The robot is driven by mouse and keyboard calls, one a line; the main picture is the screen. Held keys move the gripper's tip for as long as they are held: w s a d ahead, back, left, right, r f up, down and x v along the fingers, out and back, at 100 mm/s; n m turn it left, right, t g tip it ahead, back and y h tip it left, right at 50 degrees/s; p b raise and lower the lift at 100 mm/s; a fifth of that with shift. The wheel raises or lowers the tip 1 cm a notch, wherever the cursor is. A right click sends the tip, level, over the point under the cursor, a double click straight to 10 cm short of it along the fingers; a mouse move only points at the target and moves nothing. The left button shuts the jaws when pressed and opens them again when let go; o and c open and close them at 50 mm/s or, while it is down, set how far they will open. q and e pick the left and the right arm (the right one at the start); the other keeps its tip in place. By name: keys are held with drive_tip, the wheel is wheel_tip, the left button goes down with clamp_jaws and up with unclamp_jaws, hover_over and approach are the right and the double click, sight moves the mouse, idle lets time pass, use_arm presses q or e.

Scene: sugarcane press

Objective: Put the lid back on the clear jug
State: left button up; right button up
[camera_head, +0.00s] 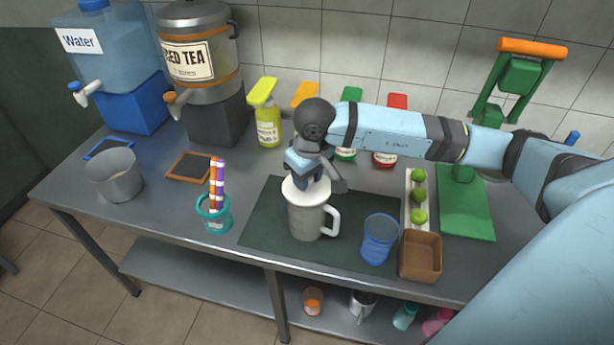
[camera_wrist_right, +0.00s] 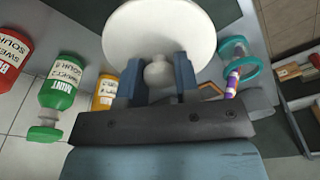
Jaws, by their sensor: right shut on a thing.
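The clear jug (camera_head: 306,221) looks greyish and stands upright on the dark mat, its handle to the right. The white round lid (camera_head: 293,201) is over the jug's mouth; I cannot tell whether it rests on the rim or hangs just above it. My right gripper (camera_head: 308,177) is above the jug, pointing down, shut on the lid's knob. In the right wrist view the lid (camera_wrist_right: 160,28) fills the top centre, and its knob (camera_wrist_right: 158,73) is between the fingers of the gripper (camera_wrist_right: 158,82). The lid hides the jug there. My left gripper is not in view.
A blue cup (camera_head: 379,240) and a brown box (camera_head: 421,256) stand right of the jug. A teal holder with striped straws (camera_head: 214,213) and a metal pot (camera_head: 114,178) are left. Syrup bottles (camera_head: 267,125) line the back. The mat's left part (camera_head: 262,222) is bare.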

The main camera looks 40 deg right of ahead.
drive_tip(key=b, duration=0.2)
drive_tip(key=shift+f+b, duration=0.15)
drive_tip(key=shift+b, duration=0.2)
idle(2.4)
drive_tip(key=o, duration=1.4)
drive_tip(key=shift+o, duration=0.2)
drive_tip(key=shift+r+p, duration=1.2)
drive_tip(key=shift+r, duration=2.3)
drive_tip(key=shift+c, duration=0.2)
clamp_jaws()
